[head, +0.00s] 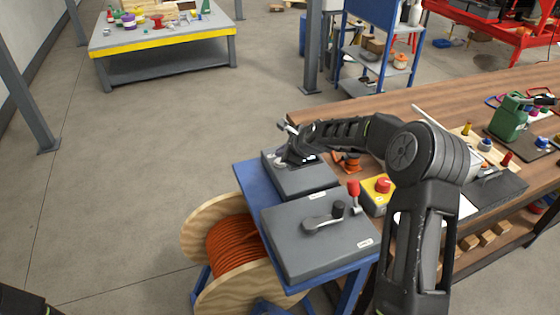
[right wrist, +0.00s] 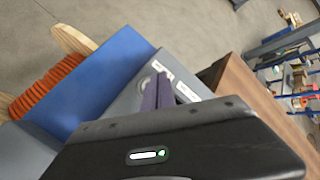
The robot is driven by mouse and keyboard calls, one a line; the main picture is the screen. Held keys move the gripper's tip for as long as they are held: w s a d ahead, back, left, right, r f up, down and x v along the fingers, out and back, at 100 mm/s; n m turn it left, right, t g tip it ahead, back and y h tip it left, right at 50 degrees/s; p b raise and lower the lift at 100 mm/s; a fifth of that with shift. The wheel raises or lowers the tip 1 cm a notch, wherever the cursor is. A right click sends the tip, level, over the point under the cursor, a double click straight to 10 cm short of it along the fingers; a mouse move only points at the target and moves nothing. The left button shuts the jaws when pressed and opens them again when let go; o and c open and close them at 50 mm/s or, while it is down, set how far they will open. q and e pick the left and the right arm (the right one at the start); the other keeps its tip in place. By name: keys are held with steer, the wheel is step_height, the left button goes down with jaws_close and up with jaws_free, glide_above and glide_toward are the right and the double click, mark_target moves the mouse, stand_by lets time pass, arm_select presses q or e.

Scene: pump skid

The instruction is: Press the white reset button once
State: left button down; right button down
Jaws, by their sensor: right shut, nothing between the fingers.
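My right gripper (head: 289,159) is over the far grey control box (head: 305,183), with its fingers shut and empty. The right wrist view shows the two closed fingers (right wrist: 162,93) in front of the grey panel (right wrist: 128,102). A pale round part (right wrist: 146,84), possibly the white button, lies just left of the fingers there and is partly hidden. I cannot tell whether the fingers touch it. Small white labels (right wrist: 187,91) are beside the fingers. My left gripper's fingers are not in view.
A nearer grey box (head: 310,240) carries a crank handle and stands on the blue stand (head: 247,184) by a red-tipped lever (head: 354,194). A yellow box with a red button (head: 383,185) is to the right. An orange cable reel (head: 232,247) stands left. Open floor lies further left.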

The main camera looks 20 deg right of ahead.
steer(key=shift+f, duration=0.1)
steer(key=shift+f+b, duration=0.35)
steer(key=shift+f+b, duration=0.45)
steer(key=shift+f, duration=0.1)
stand_by(0.7)
steer(key=shift+r, duration=0.15)
steer(key=shift+r+p, duration=0.7)
steer(key=shift+r, duration=0.15)
step_height(320, 180, up, 5)
steer(key=p, duration=0.4)
stand_by(0.9)
